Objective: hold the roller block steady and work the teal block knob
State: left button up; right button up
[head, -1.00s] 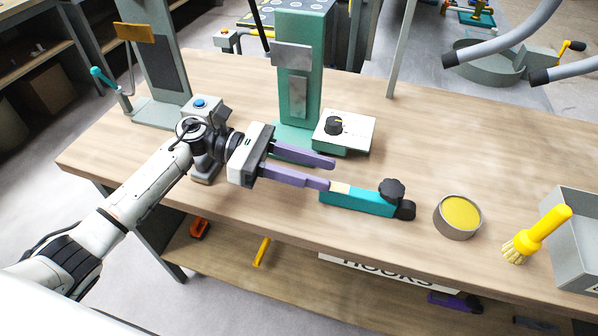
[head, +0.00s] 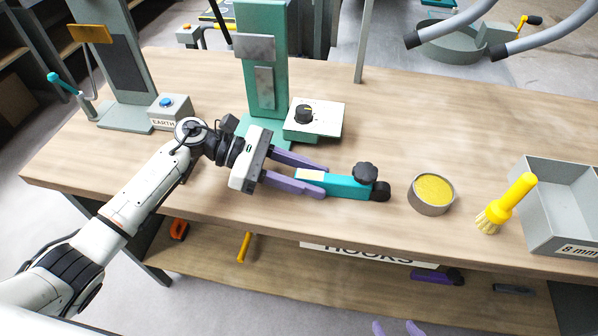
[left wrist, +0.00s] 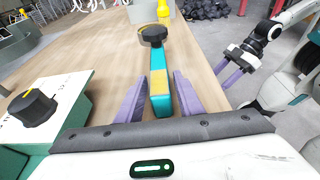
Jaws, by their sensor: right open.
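The teal roller block (head: 343,187) lies on the bench with a pale yellow pad at its left end. A black lobed knob (head: 365,173) stands on top near its right end, beside a black roller (head: 381,191). My left gripper (head: 324,180) is open, its purple fingers on either side of the block's padded end. In the left wrist view the block (left wrist: 159,85) lies between the fingers (left wrist: 159,88), with narrow gaps showing; the knob (left wrist: 154,34) is beyond the fingertips. My right gripper (head: 398,327) is open and empty, low at the front edge; it also shows in the left wrist view (left wrist: 224,77).
A white box with a black dial (head: 304,114) and a green column (head: 264,75) stand behind my left gripper. Right of the block are a yellow-filled tin (head: 432,193), a yellow brush (head: 508,203) and a grey bin (head: 560,206).

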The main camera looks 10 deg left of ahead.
pick_arm(q)
grip_shut()
jog(key=shift+f, duration=0.15)
dwell(1.1)
jog(key=shift+o, duration=0.7)
grip_release()
jog(key=shift+c, duration=0.2)
grip_shut()
dwell(0.6)
